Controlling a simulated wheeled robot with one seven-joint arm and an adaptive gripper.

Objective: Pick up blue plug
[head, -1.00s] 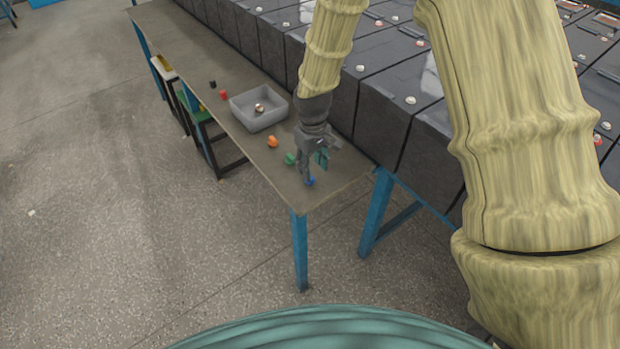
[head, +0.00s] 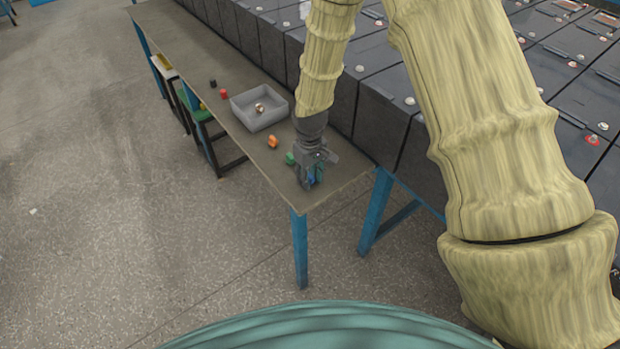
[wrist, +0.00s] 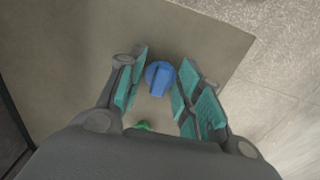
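The blue plug (wrist: 159,77) sits on the table near its corner in the wrist view, between the fingers of my gripper (wrist: 158,84). The teal finger pads stand on both sides of it, with a narrow gap showing on the left and the right pad very close. My gripper is open around the plug. In the head view my gripper (head: 309,180) is low at the near end of the table, and its fingers mostly hide the plug there.
A green plug (head: 290,158) stands just left of my gripper, and it also shows in the wrist view (wrist: 144,125). An orange plug (head: 272,142), a grey bin (head: 262,122) holding an item, and red (head: 224,94) and black (head: 213,83) plugs lie farther along the table (head: 190,50). Battery rows (head: 375,105) border its right side.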

